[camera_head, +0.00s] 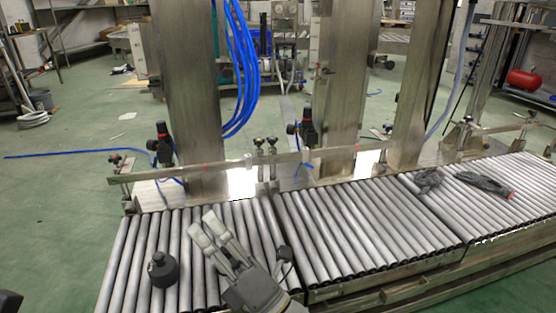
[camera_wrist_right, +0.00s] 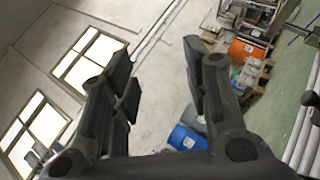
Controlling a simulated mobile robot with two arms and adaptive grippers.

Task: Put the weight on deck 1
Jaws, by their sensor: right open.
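The weight (camera_head: 162,269), a dark round block with a small knob on top, stands upright on the rollers at the left end of the conveyor. My right gripper (camera_head: 205,228) is open and empty. In the head view it appears to the right of the weight and apart from it, over the left roller section. In the right wrist view my open jaws (camera_wrist_right: 163,85) have nothing between them, and the weight does not show. My left gripper is not in view. No label shows which roller section is deck 1.
The roller conveyor has a left section, a middle section (camera_head: 345,230) and a right section (camera_head: 505,190). Dark crumpled items (camera_head: 484,181) lie on the right section. A metal rail (camera_head: 230,160) and steel columns (camera_head: 185,90) stand behind. The middle rollers look clear.

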